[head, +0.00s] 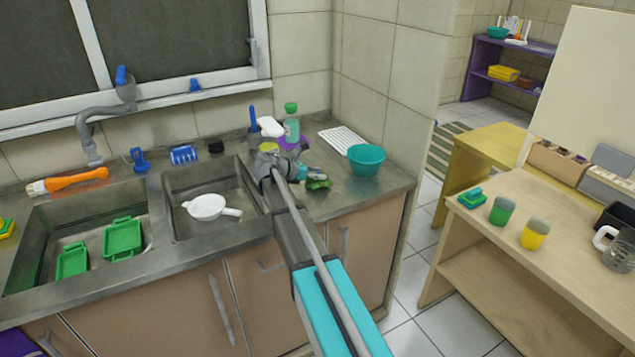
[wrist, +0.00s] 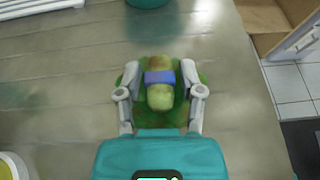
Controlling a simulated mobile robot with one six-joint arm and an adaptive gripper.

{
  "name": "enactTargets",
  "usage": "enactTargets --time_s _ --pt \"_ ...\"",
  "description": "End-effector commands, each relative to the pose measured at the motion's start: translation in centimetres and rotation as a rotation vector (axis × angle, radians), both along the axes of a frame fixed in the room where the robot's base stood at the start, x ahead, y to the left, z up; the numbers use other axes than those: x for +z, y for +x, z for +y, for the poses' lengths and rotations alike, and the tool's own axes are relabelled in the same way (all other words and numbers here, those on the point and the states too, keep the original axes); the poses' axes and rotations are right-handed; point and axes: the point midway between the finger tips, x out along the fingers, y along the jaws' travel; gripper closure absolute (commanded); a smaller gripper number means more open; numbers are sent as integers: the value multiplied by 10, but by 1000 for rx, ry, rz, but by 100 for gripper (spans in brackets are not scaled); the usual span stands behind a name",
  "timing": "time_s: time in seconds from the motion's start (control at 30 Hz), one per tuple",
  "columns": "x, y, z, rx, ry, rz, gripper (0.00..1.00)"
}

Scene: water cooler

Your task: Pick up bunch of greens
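The bunch of greens (head: 319,183) lies on the steel counter to the right of the sinks. In the wrist view it shows as green leaves (wrist: 156,119) under pale stems with a blue band (wrist: 160,77). My gripper (wrist: 160,72) is open, with one finger on each side of the stems and a gap between each finger and the stems. The fingers overlap the leaves in the picture; I cannot tell whether they touch them. In the head view my gripper (head: 304,176) is just beside the greens, and my arm hides part of the area.
A teal bowl (head: 366,159) stands right of the greens, with a white rack (head: 343,140) behind. A green-capped bottle (head: 291,124) stands at the back. The counter's right edge is near.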

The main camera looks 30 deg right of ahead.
Motion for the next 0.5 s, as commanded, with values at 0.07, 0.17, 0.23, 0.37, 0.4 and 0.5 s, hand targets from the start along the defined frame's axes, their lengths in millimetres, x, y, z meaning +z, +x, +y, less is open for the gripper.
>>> enactTargets --time_s 0.07,0.17,0.23,0.37,0.4,0.5 --pt "0 0 0 0 0 0 75" --pt "0 0 0 0 0 0 94" --pt "0 0 0 0 0 0 100" --pt "0 0 0 0 0 0 100" --pt "0 0 0 0 0 0 100" --pt "0 0 0 0 0 0 100"
